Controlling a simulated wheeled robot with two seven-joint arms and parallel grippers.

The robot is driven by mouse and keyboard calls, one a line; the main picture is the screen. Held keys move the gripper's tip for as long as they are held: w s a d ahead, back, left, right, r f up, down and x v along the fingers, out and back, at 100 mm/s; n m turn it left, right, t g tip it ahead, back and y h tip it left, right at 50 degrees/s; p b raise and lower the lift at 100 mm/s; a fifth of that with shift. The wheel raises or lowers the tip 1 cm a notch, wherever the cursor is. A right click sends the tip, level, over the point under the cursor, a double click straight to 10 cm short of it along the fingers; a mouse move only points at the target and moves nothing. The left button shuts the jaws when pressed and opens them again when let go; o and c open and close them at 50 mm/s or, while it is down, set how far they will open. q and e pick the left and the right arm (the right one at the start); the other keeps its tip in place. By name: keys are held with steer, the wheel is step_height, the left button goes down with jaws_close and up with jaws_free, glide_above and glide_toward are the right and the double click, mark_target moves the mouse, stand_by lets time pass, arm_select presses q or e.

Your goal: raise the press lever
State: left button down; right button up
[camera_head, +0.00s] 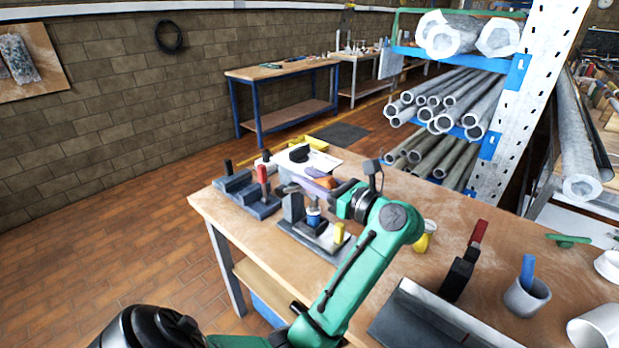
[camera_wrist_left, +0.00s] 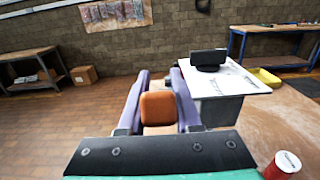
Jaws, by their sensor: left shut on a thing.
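My left gripper (camera_head: 312,180), with purple fingers, reaches over the workbench from the green arm. Its fingers are shut on an orange-brown grip (camera_head: 323,182), which shows between them in the left wrist view (camera_wrist_left: 158,108). The grip looks like the handle of the press lever; its link to the press is hidden by the fingers and wrist. Just below stands the press (camera_head: 293,207), a grey upright on a grey base, with a blue-and-white cylinder (camera_head: 313,217) beside the upright and a yellow piece (camera_head: 339,232) at the base's right. My right gripper is not in view.
A grey fixture with a red handle (camera_head: 263,174) stands left of the press. A white board with a black block (camera_wrist_left: 208,59) lies behind. A black lever with red tip (camera_head: 478,232) and a cup (camera_head: 527,298) stand at right. A pipe rack (camera_head: 515,75) rises behind the bench.

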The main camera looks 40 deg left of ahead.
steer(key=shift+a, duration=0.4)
arm_select(q)
steer(key=shift+a, duration=0.1)
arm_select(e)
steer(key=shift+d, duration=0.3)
arm_select(q)
steer(key=shift+r, duration=0.1)
stand_by(0.3)
